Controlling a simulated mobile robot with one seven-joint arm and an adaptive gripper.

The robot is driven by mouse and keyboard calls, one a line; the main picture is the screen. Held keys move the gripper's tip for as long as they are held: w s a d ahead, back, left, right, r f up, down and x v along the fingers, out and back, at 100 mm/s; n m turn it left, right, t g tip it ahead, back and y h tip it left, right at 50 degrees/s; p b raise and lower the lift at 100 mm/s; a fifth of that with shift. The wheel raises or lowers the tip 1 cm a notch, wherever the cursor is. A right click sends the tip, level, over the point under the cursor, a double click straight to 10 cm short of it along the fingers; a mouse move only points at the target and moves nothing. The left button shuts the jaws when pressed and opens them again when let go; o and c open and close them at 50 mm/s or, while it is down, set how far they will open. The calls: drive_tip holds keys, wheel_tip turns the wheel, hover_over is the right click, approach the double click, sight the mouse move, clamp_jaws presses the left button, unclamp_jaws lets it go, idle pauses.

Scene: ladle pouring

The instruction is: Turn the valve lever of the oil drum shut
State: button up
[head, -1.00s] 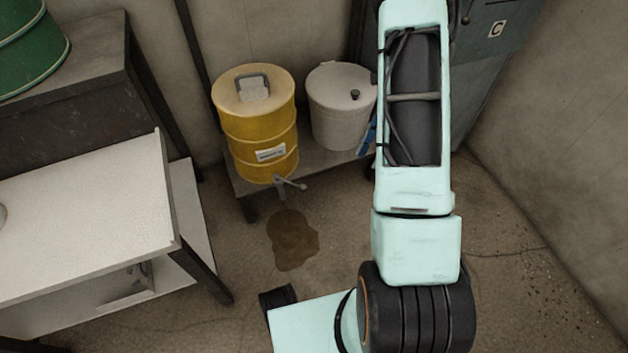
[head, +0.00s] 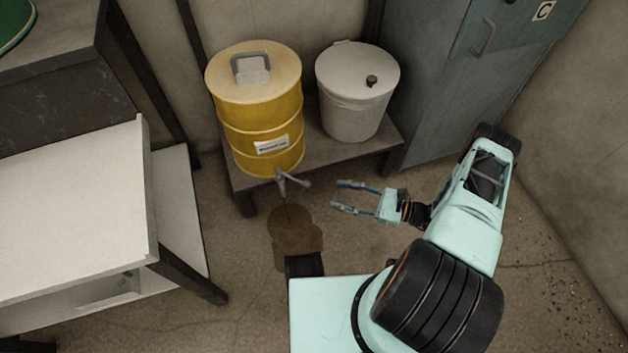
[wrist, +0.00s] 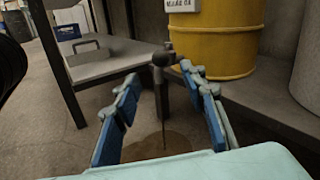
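The yellow oil drum (head: 262,125) stands on a low shelf, its tap at the lower front edge; the drum also shows in the wrist view (wrist: 212,42). The grey valve lever (head: 296,180) sticks out from the tap to the right in the head view. In the wrist view the tap (wrist: 164,58) appears between and beyond my fingertips, and a thin dark stream falls from its spout. A dark oil puddle (head: 297,238) lies below. My gripper (head: 337,196) is open and empty, to the right of the lever and apart from it.
A lidded pale bin (head: 355,100) stands beside the drum on the shelf (head: 330,157). A white-topped table (head: 70,210) stands at the left, a grey cabinet (head: 450,100) at the back right. The floor around the gripper is clear.

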sight(308, 185)
drive_tip(key=b+x, duration=0.1)
drive_tip(key=x, duration=1)
drive_tip(key=shift+b, duration=0.3)
drive_tip(key=shift+f, duration=0.1)
clamp_jaws()
